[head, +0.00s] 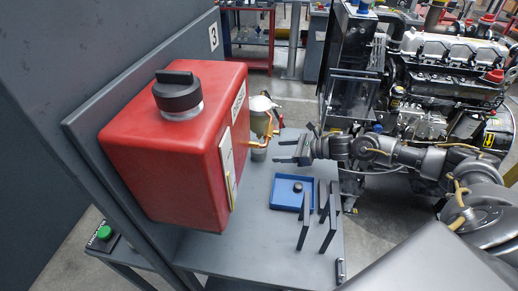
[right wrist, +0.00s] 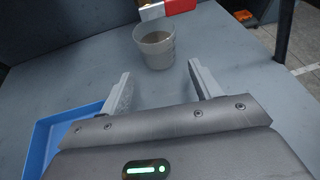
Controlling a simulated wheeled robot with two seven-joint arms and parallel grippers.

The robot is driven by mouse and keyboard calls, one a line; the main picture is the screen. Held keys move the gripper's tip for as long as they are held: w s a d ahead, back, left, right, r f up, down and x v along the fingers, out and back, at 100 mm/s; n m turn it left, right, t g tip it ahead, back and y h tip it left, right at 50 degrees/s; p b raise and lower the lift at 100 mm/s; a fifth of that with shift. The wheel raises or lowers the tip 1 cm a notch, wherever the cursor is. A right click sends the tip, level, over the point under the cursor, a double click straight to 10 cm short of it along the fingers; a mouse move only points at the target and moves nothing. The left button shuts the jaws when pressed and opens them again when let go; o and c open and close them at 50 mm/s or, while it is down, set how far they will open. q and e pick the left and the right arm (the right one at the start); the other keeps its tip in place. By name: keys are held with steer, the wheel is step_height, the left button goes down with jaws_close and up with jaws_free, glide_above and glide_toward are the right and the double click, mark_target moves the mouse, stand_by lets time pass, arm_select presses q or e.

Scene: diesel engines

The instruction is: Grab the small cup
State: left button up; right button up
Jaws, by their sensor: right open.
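The small cup (right wrist: 155,50) is grey, upright and slightly tapered, with something brownish inside, in the right wrist view. In the head view the cup (head: 258,153) stands on the grey table below the brass tap of the red tank. My right gripper (head: 284,151) is open and empty, just right of the cup, its fingers pointing at it. In the right wrist view the cup is just beyond the open fingertips (right wrist: 159,72), in line with the gap and not between them. My left gripper is out of view.
The red tank (head: 165,140) with its brass tap (head: 255,143) rises left of the cup. A blue tray (head: 285,206) holding a small dark part lies in front of my gripper, with dark upright plates (head: 331,220) beside it. An engine (head: 440,85) stands behind right.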

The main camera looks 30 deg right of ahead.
mark_target(262, 152)
steer(key=x, duration=0.2)
steer(key=shift+w+a, duration=0.15)
steer(key=shift+w, duration=0.1)
steer(key=shift+w+a+f, duration=0.1)
steer(key=shift+w+f, duration=0.05)
steer(key=shift+f, duration=0.05)
steer(key=shift+p, duration=0.4)
steer(key=p+x, duration=0.2)
steer(key=x, duration=0.2)
steer(key=shift+w+a+f, duration=0.1)
steer(key=shift+a, duration=0.25)
steer(key=shift+w+a+f, duration=0.1)
steer(key=shift+w+f, duration=0.05)
steer(key=shift+f, duration=0.05)
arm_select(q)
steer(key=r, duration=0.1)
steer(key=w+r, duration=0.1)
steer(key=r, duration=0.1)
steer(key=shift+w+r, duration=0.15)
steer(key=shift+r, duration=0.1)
arm_select(e)
steer(key=shift+c, duration=0.3)
steer(key=c, duration=0.7)
